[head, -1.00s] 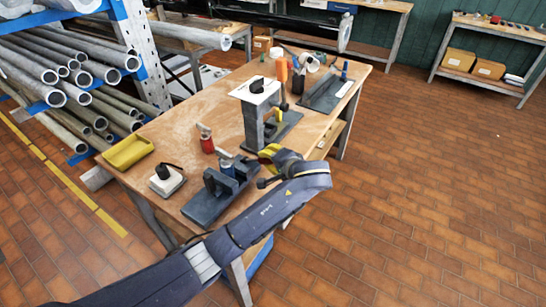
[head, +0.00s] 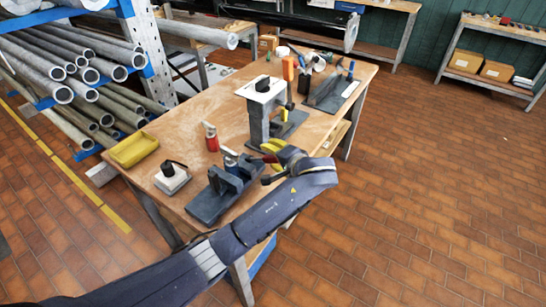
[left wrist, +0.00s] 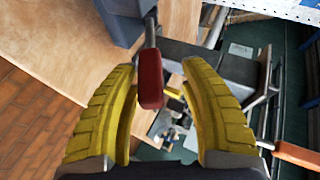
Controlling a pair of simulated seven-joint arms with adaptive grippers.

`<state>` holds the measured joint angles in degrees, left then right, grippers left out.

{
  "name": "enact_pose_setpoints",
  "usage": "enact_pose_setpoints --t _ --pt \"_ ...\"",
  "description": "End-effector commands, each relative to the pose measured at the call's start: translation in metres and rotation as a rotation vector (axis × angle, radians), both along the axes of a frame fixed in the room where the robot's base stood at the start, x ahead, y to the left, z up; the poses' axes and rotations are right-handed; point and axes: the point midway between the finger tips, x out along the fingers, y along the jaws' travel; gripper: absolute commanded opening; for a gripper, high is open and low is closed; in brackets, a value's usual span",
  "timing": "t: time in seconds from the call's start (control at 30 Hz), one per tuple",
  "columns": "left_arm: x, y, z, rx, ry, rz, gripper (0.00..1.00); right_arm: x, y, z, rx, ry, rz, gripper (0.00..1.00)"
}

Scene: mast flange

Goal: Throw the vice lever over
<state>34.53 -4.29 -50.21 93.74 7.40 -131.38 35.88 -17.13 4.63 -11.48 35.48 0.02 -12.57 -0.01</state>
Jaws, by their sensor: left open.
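My left gripper (head: 271,151) is at the right edge of the workbench, beside a dark vice-like fixture (head: 211,203). In the left wrist view its two yellow fingers (left wrist: 158,110) are open and apart. A lever with a dark red grip (left wrist: 150,80) lies between them, nearer the left finger. Its thin grey shank runs up to a dark grey block. I cannot tell whether a finger touches the grip. My right gripper is not in view.
On the bench (head: 200,105) are a yellow tray (head: 134,149), a white switch box (head: 172,178), a red bottle-like item (head: 211,138) and a column stand with a white top plate (head: 257,92). A pipe rack stands at left. The floor at right is clear.

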Motion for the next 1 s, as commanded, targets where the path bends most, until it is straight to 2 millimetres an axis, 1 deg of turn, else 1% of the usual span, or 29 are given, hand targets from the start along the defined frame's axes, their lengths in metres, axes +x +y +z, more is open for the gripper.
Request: enact_pose_setpoints --t 0.3,0.5,0.7,1.0 --pt "0.0 -0.001 0.051 -0.005 -0.001 0.0 0.44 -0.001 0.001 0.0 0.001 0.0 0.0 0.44" --pt "0.0 0.0 0.075 -0.003 -0.001 0.0 0.44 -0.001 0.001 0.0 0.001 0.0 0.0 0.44" --pt "0.0 0.0 0.087 0.0 0.001 -0.001 0.44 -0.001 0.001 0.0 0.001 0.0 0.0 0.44" --pt "0.0 0.001 0.089 0.0 0.002 0.0 0.44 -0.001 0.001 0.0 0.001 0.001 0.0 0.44"
